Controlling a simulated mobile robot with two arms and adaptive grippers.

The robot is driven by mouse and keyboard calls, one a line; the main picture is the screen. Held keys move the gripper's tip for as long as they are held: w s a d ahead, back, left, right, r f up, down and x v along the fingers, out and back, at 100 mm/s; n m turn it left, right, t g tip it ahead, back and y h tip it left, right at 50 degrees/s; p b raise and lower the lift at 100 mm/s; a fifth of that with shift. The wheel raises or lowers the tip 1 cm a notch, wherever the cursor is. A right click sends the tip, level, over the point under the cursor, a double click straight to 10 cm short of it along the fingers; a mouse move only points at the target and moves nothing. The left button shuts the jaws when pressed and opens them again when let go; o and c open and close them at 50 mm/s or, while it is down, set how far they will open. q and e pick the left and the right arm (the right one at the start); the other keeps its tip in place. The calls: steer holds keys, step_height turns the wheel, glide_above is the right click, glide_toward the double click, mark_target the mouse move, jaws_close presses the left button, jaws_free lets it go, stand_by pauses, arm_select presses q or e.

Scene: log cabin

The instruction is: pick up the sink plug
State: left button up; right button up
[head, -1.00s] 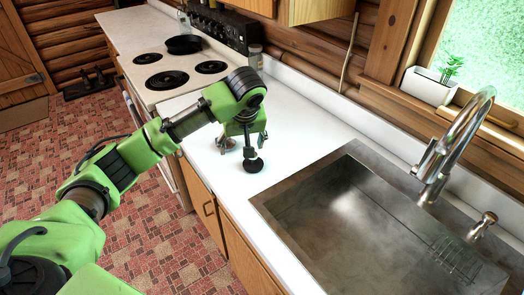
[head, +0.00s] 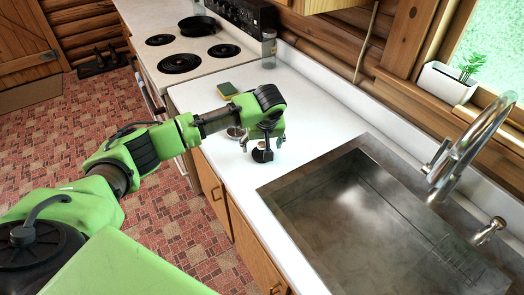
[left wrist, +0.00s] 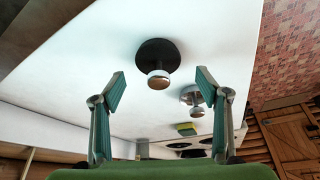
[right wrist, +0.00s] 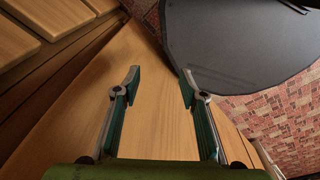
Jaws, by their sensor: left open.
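The sink plug (head: 262,155) is a black disc with a metal knob. It lies on the white counter left of the sink, partly hidden by my left gripper (head: 264,138) in the head view. In the left wrist view the plug (left wrist: 158,58) shows whole, its knob just beyond the gap between the fingertips. My left gripper (left wrist: 160,82) is open, with nothing between its fingers. My right gripper (right wrist: 160,75) is open and empty in the right wrist view, in front of wooden cabinet fronts; it is out of the head view.
A metal strainer-like piece (left wrist: 193,97) stands near the plug; it also shows behind my arm (head: 236,132). A yellow-green sponge (head: 227,90) lies farther back. The stove (head: 190,75) with a black pan (head: 197,25) is beyond. The sink (head: 350,215) and tap are right.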

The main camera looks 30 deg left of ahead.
mark_target(262, 146)
arm_select(q)
steer(key=x, duration=0.3)
steer(key=shift+d+f+p, duration=0.1)
steer(key=shift+p, duration=0.3)
steer(key=shift+w+f, duration=0.15)
steer(key=shift+f, duration=0.05)
steer(key=c, duration=1.2)
steer(key=shift+c, duration=0.5)
arm_select(e)
steer(key=shift+s+r, duration=0.6)
steer(key=shift+s, duration=0.3)
arm_select(q)
steer(key=shift+r, duration=0.15)
